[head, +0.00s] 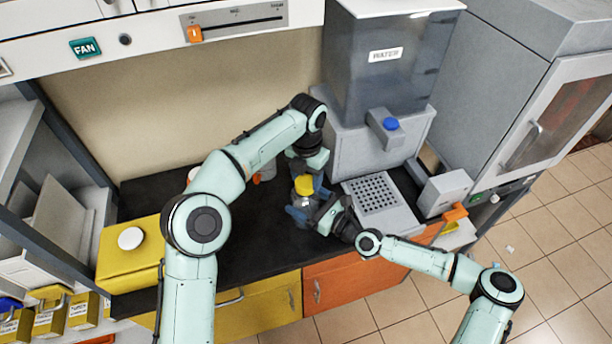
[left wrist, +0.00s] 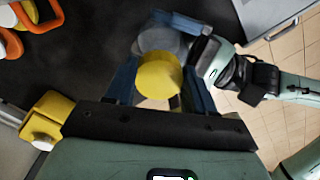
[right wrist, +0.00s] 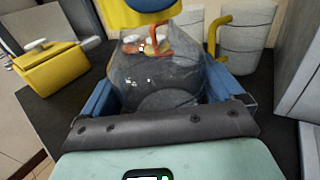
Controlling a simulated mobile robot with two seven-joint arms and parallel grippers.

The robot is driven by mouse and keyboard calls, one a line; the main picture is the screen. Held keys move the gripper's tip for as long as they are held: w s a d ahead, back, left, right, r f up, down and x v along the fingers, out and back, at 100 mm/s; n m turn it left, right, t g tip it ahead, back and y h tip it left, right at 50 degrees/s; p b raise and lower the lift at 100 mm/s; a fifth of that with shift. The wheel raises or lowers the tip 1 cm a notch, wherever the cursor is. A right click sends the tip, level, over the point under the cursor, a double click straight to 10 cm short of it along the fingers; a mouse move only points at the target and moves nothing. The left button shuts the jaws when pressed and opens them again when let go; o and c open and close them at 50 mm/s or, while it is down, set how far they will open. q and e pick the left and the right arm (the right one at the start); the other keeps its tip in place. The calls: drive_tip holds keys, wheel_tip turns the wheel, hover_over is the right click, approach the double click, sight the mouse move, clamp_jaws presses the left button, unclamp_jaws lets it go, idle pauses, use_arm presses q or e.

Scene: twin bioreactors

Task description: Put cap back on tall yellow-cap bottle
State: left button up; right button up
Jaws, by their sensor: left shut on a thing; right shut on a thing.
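The tall bottle (head: 303,204) is grey and translucent and stands upright on the black counter. My right gripper (head: 310,212) is shut around its body; the bottle fills the right wrist view (right wrist: 160,75). The yellow cap (head: 304,184) is at the top of the bottle, and my left gripper (head: 308,178) is shut on it from above. In the left wrist view the cap (left wrist: 160,75) sits between the blue fingers, with the bottle (left wrist: 163,40) just beyond it. I cannot tell whether the cap touches the neck or is seated on it.
A water dispenser (head: 385,70) with a blue button stands behind. A grey unit with a perforated plate (head: 375,193) is to the right of the bottle. A yellow container with a white lid (head: 130,262) is at the left. Orange-handled items (left wrist: 30,15) lie nearby. The counter's front middle is clear.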

use_arm(q)
drive_tip(key=shift+r, duration=0.1)
drive_tip(key=o, duration=1.1)
drive_tip(key=shift+r, duration=2.2)
drive_tip(key=shift+c, duration=0.3)
